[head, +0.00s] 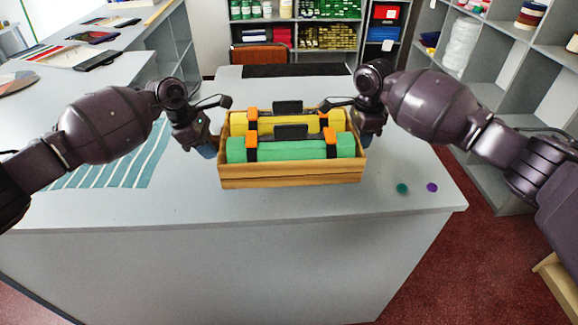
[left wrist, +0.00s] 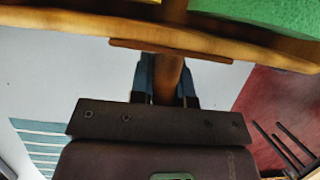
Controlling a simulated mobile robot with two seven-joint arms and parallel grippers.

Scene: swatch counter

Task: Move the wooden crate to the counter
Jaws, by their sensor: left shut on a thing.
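The wooden crate (head: 290,178) is upright in the middle of the head view, over the near part of the grey counter (head: 200,205). It holds a yellow roll (head: 290,122) and a green roll (head: 280,150), both with orange and black pieces on them. My left gripper (head: 208,148) is at the crate's left end. In the left wrist view its blue fingers (left wrist: 168,85) are shut on a wooden part at the end of the crate (left wrist: 150,32). My right gripper (head: 368,140) is at the crate's right end; its fingertips are mostly hidden. I cannot tell whether the crate touches the counter.
A teal striped sheet (head: 115,165) lies on the counter at left. A green disc (head: 402,188) and a purple disc (head: 432,187) lie right of the crate. Grey shelves (head: 500,75) stand at right. Red floor (head: 420,270) lies beyond the counter's right edge.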

